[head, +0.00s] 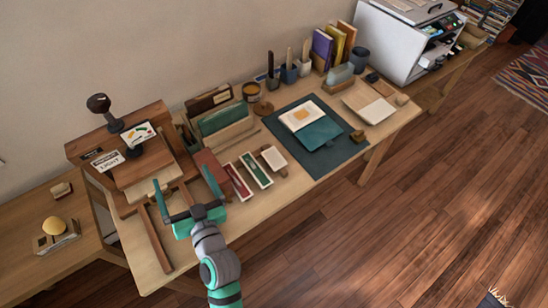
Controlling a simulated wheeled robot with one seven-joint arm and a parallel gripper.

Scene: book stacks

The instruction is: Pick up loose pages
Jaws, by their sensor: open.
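Pale, page-like sheets (140,191) show at the front of the wooden book press (152,170) on the table's left part; I cannot tell whether they are loose. My teal gripper (186,186) is open, with its two fingers apart and pointing toward the press. Its left finger overlaps the right edge of the sheets in the picture, and its right finger is near a reddish-brown board. No object shows gripped between the fingers. Another pale flat piece (376,109) lies on a board at the table's right end.
A dark mat (340,155) holds an open teal-covered book (318,134). Narrow red and green trays (255,170) lie right of my gripper. Cups, upright books and a white printer (395,45) line the back. A black-knobbed stamp (101,107) stands on the press.

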